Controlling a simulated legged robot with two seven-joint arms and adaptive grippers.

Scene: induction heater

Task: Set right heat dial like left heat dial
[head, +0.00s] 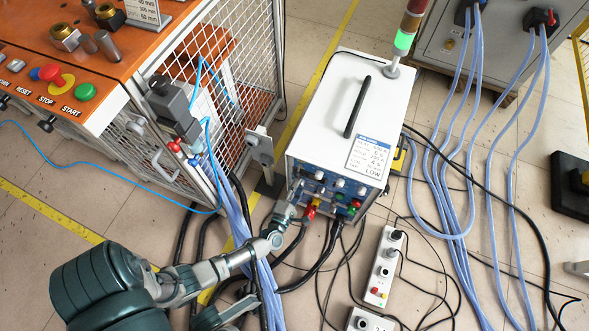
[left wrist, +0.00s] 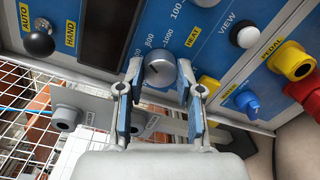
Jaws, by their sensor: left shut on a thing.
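The induction heater (head: 352,105) is a white box with a blue front panel. My left gripper (head: 293,195) is at the left part of that panel. In the left wrist view, its fingers are closed around the sides of a silver heat dial (left wrist: 160,68). The numbers 800 and 1000 show above this dial, and a yellow HEAT label is to its right. A dark pointer mark shows on its face. I cannot tell whether it is the left or right heat dial. Another scale starting at 100 is cut off at the top.
Around the dial are a black AUTO/HAND knob (left wrist: 38,44), a white VIEW button (left wrist: 247,37), a blue knob (left wrist: 246,104) and a yellow connector (left wrist: 291,61). A caged orange bench (head: 95,45) stands left. Power strips (head: 384,265) and cables cover the floor in front.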

